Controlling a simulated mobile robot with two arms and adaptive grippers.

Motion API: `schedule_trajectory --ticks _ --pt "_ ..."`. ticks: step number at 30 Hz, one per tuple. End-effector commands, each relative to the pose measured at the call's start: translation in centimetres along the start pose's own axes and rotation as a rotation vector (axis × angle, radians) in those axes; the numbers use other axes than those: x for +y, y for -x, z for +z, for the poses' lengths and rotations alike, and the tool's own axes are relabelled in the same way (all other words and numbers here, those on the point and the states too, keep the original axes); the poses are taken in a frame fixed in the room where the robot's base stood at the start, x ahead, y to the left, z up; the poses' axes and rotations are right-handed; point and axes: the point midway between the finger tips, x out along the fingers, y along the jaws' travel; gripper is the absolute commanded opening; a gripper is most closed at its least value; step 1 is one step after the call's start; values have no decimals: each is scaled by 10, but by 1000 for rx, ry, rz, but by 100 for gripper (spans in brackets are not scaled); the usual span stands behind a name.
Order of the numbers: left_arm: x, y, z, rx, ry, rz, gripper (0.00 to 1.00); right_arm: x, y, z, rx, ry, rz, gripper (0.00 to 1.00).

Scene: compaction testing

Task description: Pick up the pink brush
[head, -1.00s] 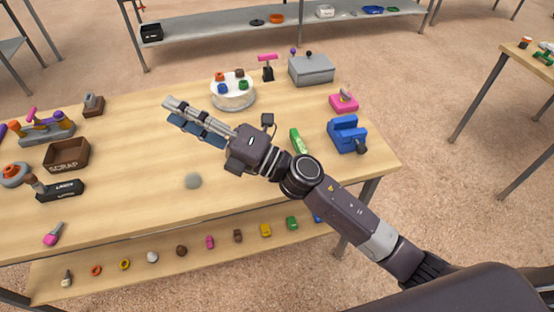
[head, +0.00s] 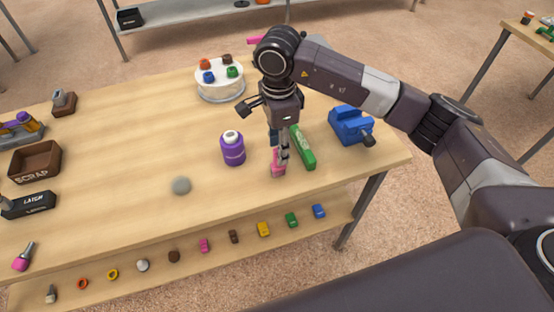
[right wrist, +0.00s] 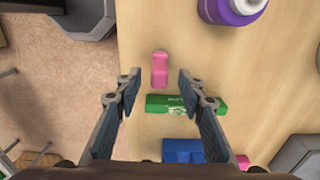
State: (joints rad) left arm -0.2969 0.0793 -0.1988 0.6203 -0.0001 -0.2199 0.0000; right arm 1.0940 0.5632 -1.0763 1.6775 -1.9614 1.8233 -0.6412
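A small pink object (head: 278,163), which may be the pink brush, is on the table below my right gripper (head: 279,143). In the right wrist view the pink object (right wrist: 160,69) is an upright-looking block shape between and just beyond the fingertips. My right gripper (right wrist: 158,84) is open, its fingers wide apart, pointing down. In the head view its fingers partly cover the pink object. Another pink item with a dark handle (head: 23,257) lies at the table's front left; I cannot tell which one is the brush. My left gripper is not in view.
A green block (head: 302,148) lies close beside the pink object. A purple bottle with a white top (head: 233,148) stands to its left. A blue vise-like device (head: 350,125) is to the right. A grey disc (head: 181,186) lies on bare wood. Several small items line the lower shelf (head: 180,275).

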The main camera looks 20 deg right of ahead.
Motion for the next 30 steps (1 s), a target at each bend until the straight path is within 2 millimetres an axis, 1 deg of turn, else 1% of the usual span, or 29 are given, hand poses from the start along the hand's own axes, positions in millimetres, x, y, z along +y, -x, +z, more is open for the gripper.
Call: schedule_trajectory --ticks 8,11,14,16,19,22,27,30 --pt "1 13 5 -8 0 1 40 2 -26 1 -3 0 6 36" --pt "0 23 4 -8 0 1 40 2 -37 1 -4 -1 7 36" --pt "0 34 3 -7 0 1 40 2 -51 1 -6 -1 8 36" --pt "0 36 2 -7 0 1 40 1 -63 1 -6 -2 7 36" --pt "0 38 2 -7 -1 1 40 0 -73 1 -6 0 4 36" --pt "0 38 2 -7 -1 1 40 0 -78 1 -6 0 2 36" --pt "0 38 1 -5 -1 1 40 0 -78 1 -7 0 2 36" --pt "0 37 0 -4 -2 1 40 0 -78 1 -7 0 2 25"
